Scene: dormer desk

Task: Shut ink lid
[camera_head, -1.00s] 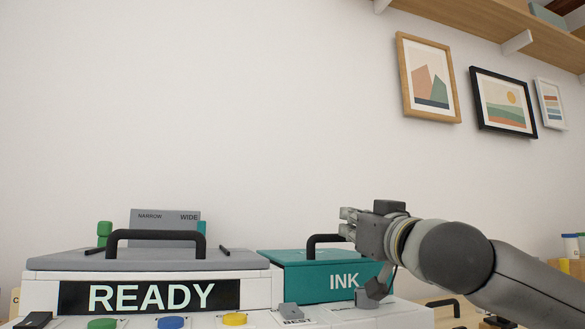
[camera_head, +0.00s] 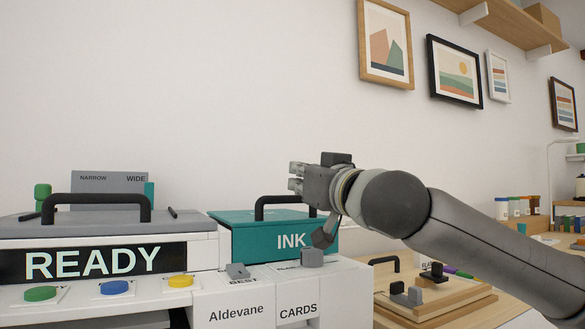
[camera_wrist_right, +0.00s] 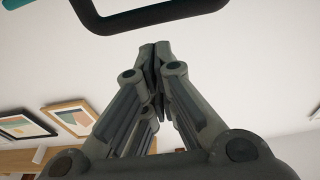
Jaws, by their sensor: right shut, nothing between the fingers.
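The ink lid (camera_head: 240,217) is a teal cover with a black arched handle (camera_head: 285,200), on the ink box (camera_head: 262,238) whose front reads INK. The lid looks level and down on the box; whether it is fully seated I cannot tell. My right gripper (camera_head: 296,180) is shut and empty, just above and to the right of the handle, its fingers pointing left. In the right wrist view the fingers (camera_wrist_right: 153,55) meet, with the dark handle (camera_wrist_right: 150,18) beyond them at the top, apart from them. The left gripper is not in view.
The printer with the READY display (camera_head: 95,262) stands left, with green, blue and yellow buttons in front. A white box labelled CARDS (camera_head: 298,309) is in front of the ink box. A wooden tray (camera_head: 440,303) lies right.

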